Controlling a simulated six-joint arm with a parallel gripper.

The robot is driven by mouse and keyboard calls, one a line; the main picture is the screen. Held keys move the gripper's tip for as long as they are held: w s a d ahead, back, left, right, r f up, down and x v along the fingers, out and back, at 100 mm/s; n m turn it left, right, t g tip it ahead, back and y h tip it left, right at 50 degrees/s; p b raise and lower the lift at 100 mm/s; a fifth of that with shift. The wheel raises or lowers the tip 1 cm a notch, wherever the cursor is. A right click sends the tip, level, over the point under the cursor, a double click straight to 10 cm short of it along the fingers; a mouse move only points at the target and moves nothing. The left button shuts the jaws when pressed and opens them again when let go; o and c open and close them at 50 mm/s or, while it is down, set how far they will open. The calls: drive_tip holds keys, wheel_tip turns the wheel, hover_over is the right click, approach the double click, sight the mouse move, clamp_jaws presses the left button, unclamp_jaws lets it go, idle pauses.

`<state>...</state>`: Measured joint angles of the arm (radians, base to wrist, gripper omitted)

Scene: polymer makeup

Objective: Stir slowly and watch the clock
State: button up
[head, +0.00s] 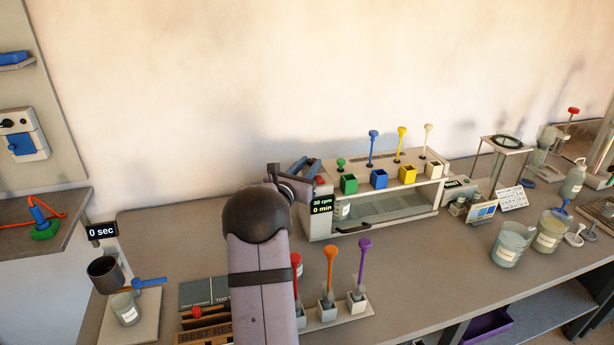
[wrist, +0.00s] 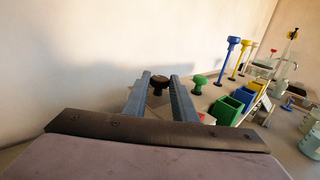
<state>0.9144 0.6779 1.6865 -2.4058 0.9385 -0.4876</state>
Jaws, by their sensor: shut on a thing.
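My gripper (head: 312,165) is at the left end of a glass-fronted stirring machine (head: 385,212). In the wrist view its two blue-grey fingers (wrist: 160,77) are shut on a dark brown knob (wrist: 158,84). The knob is hidden in the head view. A black display (head: 321,205) on the machine's left front reads "30 rpm" and "0 min". A second black display (head: 103,231) at the far left reads "0 sec". It stands above a dark cup (head: 104,272) and a glass beaker (head: 125,308).
Green (head: 348,184), blue (head: 379,179) and yellow (head: 408,174) boxes with knobbed rods line the machine's top. Red, orange (head: 330,265) and purple (head: 363,258) rods stand in front. Beakers (head: 512,243) stand on the right.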

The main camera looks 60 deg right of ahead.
drive_tip(key=b, duration=0.1)
drive_tip(key=n+t+b, duration=0.1)
drive_tip(key=b, duration=0.1)
drive_tip(key=shift+s+d+r+t, duration=0.1)
drive_tip(key=shift+s+t, duration=0.05)
drive_tip(key=shift+t, duration=0.15)
drive_tip(key=shift+r+n+t+b, duration=0.1)
drive_tip(key=shift+n+t+b, duration=0.25)
drive_tip(key=shift+b, duration=0.7)
drive_tip(key=shift+r+t, duration=0.1)
drive_tip(key=shift+t, duration=0.15)
drive_tip(key=o, duration=1)
drive_tip(key=shift+y, duration=0.3)
drive_tip(key=shift+f, duration=0.2)
drive_tip(key=shift+s, duration=0.1)
